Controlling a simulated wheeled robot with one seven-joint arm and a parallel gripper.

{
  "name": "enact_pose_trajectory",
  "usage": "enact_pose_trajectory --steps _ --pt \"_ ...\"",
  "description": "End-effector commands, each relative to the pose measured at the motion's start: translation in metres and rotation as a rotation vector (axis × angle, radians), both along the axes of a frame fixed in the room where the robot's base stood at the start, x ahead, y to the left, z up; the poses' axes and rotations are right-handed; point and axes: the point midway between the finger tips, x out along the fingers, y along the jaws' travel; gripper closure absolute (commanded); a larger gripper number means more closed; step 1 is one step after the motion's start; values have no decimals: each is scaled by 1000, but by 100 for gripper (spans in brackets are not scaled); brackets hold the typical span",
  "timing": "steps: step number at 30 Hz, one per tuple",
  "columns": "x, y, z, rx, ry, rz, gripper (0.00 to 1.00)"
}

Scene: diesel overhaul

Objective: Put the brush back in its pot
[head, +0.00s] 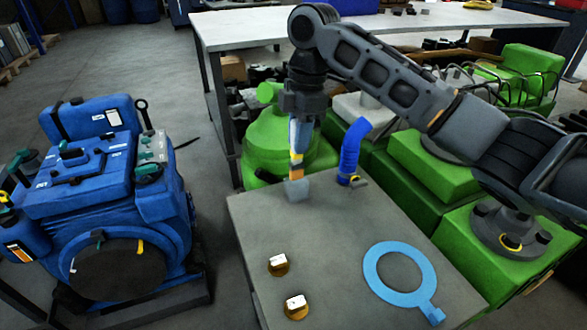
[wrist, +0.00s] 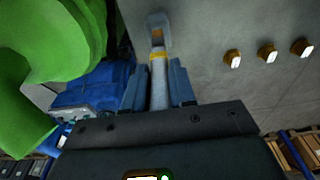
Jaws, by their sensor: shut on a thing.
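My gripper (head: 299,140) is shut on the brush near the back left corner of the grey table (head: 340,225). The brush (head: 296,172) points down, with a yellow band and orange-brown lower end. The wrist view shows its pale handle (wrist: 158,88) between my two blue-grey fingers (wrist: 158,85). A small grey pot (head: 297,192) stands on the table directly below; it also shows in the wrist view (wrist: 166,43). The brush's lower end overlaps the pot in both views. I cannot tell how deep it is inside or whether it touches the bottom.
A bent blue hose (head: 352,150) stands right of the pot. A flat blue ring (head: 375,278) and small brass pieces with white tops (head: 278,266) lie nearer on the table. A blue engine (head: 110,200) is at left, green machinery (head: 430,160) behind. The table's middle is clear.

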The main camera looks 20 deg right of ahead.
Motion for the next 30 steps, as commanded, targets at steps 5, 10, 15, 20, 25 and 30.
enact_pose_trajectory --steps 5,10,15,20,25,30 --pt "0 0 -16 -1 -1 1 100" --pt "0 0 -33 -1 1 1 100" --pt "0 0 -53 -1 0 1 100" --pt "0 0 -54 -1 -1 2 100" --pt "0 0 -56 0 0 2 100" --pt "0 0 -56 -1 -1 3 63"
